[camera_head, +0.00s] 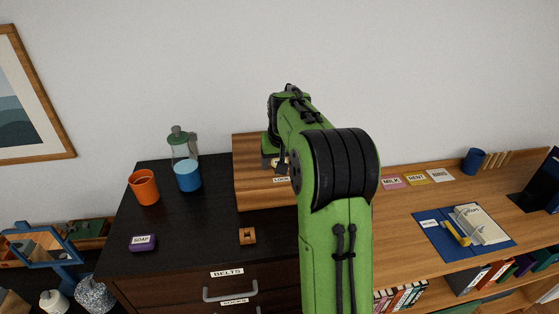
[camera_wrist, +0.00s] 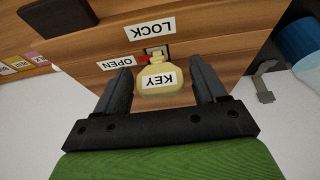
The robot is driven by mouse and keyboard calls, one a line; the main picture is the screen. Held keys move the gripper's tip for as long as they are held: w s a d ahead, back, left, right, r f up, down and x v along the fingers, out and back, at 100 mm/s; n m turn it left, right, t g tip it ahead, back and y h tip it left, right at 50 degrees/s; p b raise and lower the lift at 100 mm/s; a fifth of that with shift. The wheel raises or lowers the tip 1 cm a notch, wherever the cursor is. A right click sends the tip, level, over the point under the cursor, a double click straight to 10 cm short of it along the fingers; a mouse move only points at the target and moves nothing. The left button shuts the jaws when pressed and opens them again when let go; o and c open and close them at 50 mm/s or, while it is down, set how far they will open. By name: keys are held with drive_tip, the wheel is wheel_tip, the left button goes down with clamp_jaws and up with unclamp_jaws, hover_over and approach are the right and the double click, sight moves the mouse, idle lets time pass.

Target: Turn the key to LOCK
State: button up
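A yellow key (camera_wrist: 157,92) with a white KEY label sits in a dark lock plate (camera_wrist: 157,50) on a wooden front, in the wrist view. A red mark (camera_wrist: 144,59) beside the keyhole lies toward the OPEN label (camera_wrist: 117,63). The LOCK label (camera_wrist: 150,29) is above it in the picture. My gripper (camera_wrist: 160,70) is open, with one finger on each side of the key and a visible gap to both. In the head view the wooden box (camera_head: 262,187) stands on the dark dresser, and my arm hides part of it.
On the dresser (camera_head: 190,225) are an orange cup (camera_head: 144,187), a bottle (camera_head: 185,148), a blue cup (camera_head: 188,176), a purple soap box (camera_head: 143,243) and a small wooden block (camera_head: 247,236). A desk (camera_head: 410,205) with cards and a blue mat stands right.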

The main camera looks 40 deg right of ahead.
drive_tip(key=c, duration=0.8)
drive_tip(key=shift+m+g+h+p, duration=0.35)
drive_tip(key=shift+m+g+h, duration=0.05)
drive_tip(key=shift+m, duration=0.8)
drive_tip(key=shift+c, duration=0.3)
drive_tip(key=shift+m, duration=0.3)
drive_tip(key=shift+m+p, duration=0.4)
drive_tip(key=shift+m, duration=0.3)
drive_tip(key=shift+m+g+h+p, duration=0.4)
drive_tip(key=shift+m+g, duration=0.1)
drive_tip(key=shift+m, duration=0.3)
